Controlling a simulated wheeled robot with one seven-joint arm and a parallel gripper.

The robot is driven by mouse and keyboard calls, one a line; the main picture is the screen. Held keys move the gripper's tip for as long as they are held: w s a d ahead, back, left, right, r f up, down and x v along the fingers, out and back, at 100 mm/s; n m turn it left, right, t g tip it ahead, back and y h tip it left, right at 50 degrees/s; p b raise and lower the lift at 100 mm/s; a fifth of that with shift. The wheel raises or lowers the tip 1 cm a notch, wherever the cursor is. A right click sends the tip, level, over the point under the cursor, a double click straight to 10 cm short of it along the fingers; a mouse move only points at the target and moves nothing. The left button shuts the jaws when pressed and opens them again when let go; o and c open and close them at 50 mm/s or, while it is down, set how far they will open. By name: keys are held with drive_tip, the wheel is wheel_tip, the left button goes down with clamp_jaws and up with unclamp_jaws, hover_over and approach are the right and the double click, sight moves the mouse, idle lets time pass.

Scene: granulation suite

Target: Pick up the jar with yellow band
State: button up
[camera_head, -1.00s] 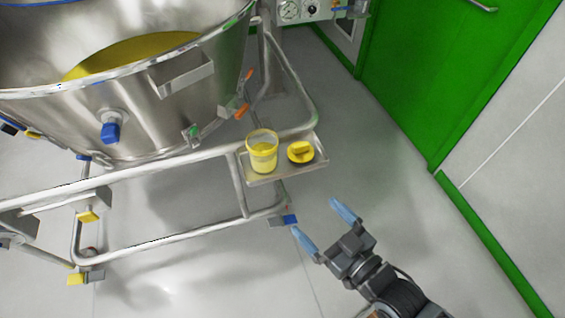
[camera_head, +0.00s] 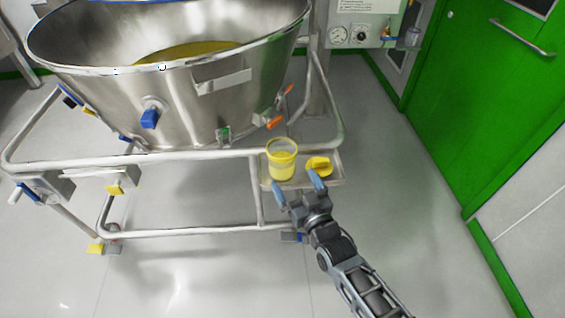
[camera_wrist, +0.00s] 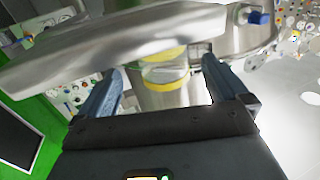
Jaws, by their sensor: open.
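The jar with yellow band (camera_head: 281,160) is clear with yellow contents and stands upright on a small metal tray (camera_head: 331,181) at the frame's corner. A yellow lid-like piece (camera_head: 318,164) lies on the tray to its right. My gripper (camera_head: 299,182) is open and empty, with blue fingertips at the tray's near edge, just short of the jar. In the wrist view the jar (camera_wrist: 163,72) shows between the two open fingers (camera_wrist: 158,85), ahead of them and partly covered by a metal edge.
A large steel bowl (camera_head: 180,100) with yellow powder stands on a tubular metal frame (camera_head: 190,153) behind and left of the tray. A gauge panel (camera_head: 365,28) is at the back, and a green door (camera_head: 490,110) at the right. Floor between tray and door is clear.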

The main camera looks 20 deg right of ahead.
sight(288, 171)
drive_tip(key=shift+w+f, duration=0.1)
drive_tip(key=shift+w, duration=2.85)
drive_tip(key=shift+a, duration=0.1)
drive_tip(key=c, duration=1.7)
drive_tip(key=shift+c, duration=0.2)
